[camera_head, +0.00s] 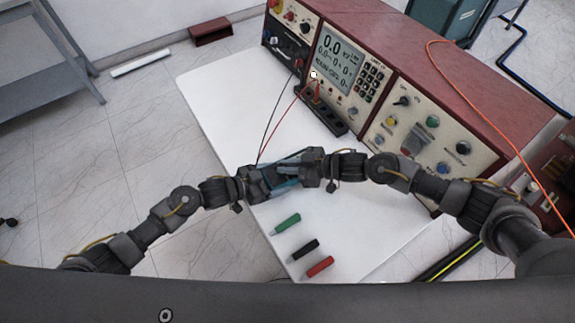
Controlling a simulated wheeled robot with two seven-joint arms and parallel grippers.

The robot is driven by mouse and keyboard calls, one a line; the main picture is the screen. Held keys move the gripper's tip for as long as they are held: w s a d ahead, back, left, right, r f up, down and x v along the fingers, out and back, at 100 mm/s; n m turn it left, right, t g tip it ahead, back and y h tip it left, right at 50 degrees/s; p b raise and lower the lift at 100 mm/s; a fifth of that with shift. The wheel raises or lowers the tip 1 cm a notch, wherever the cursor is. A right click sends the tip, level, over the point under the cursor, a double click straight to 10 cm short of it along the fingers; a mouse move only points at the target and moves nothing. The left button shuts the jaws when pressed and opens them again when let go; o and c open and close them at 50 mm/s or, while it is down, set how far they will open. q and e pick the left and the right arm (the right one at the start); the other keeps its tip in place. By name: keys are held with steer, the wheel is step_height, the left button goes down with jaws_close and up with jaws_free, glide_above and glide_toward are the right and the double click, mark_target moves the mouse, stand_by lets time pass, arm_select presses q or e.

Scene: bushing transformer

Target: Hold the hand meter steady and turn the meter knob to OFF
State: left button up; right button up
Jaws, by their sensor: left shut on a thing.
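The hand meter (286,184) shows only as small blue-grey parts between my two grippers, above the white table. Its face and its knob are hidden, so I cannot tell the knob's setting. My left gripper (268,180) comes in from the left and is shut on the meter's left side. My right gripper (302,167) comes in from the right and is right up against the meter. Its fingers are too small and covered to tell whether they are open or shut.
A large red test console (440,65) with a lit display (335,60) stands along the table's far right side. Black and red leads run from it toward the meter. Green (287,223), black (304,249) and red (319,267) probes lie on the white table (225,95), whose left part is clear.

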jaws_close()
steer(key=shift+w, duration=0.1)
steer(key=n+g, duration=0.4)
steer(key=shift+w+g, duration=0.3)
steer(key=shift+g, duration=0.1)
steer(key=n+g, duration=0.3)
steer(key=n+g+h, duration=0.1)
steer(key=shift+a+f+n+g, duration=0.2)
steer(key=shift+a+n+g, duration=0.1)
steer(key=shift+g, duration=0.1)
steer(key=shift+w+r+n+g+h, duration=0.15)
steer(key=shift+n+g+h, duration=0.25)
steer(key=shift+n+g, duration=0.2)
steer(key=shift+w+f+n+g+h, duration=0.1)
steer(key=shift+w+n+g+h, duration=0.05)
steer(key=shift+n+g+h, duration=0.35)
steer(key=shift+d+r, duration=0.1)
steer(key=shift+r, duration=0.05)
steer(key=o, duration=0.5)
jaws_free()
steer(key=shift+g, duration=0.3)
